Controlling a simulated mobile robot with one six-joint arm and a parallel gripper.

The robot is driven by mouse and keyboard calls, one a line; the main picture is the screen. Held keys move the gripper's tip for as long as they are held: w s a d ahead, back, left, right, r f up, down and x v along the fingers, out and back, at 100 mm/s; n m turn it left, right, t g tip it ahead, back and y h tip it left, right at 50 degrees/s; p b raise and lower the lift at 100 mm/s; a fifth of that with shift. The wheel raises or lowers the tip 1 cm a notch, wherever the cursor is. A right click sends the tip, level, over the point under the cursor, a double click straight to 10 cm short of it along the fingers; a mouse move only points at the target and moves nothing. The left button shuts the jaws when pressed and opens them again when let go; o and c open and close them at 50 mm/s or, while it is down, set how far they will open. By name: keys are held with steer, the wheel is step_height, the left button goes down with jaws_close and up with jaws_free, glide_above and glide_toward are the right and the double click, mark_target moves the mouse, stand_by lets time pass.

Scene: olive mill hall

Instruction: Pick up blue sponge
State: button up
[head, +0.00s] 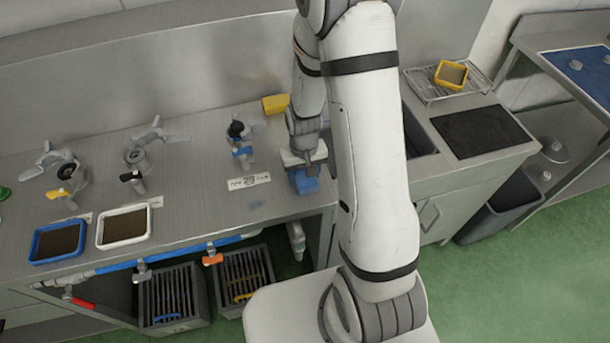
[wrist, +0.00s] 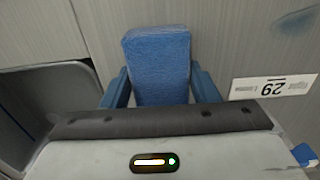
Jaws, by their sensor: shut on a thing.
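The blue sponge (head: 304,183) is a small block at the front part of the steel counter, partly hidden behind my gripper in the head view. In the wrist view the sponge (wrist: 158,60) stands between the two blue fingers. My gripper (head: 303,172) points down over the counter and is shut on the sponge, with a finger on each side of it (wrist: 160,90). I cannot tell whether the sponge touches the counter or is just above it.
A label (head: 249,181) lies left of the sponge, and a yellow sponge (head: 275,104) is behind. Metal valve fittings (head: 241,140) stand to the left. A blue tray (head: 58,241) and a white tray (head: 124,226) sit at the left front. The sink (head: 416,138) is at right.

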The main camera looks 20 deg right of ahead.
mark_target(304, 173)
steer(key=c, duration=0.4)
steer(key=shift+r, duration=0.1)
step_height(304, 173, up, 10)
steer(key=shift+f+b, duration=0.1)
steer(key=shift+b, duration=0.55)
steer(key=o, duration=0.4)
steer(key=shift+c, duration=1.1)
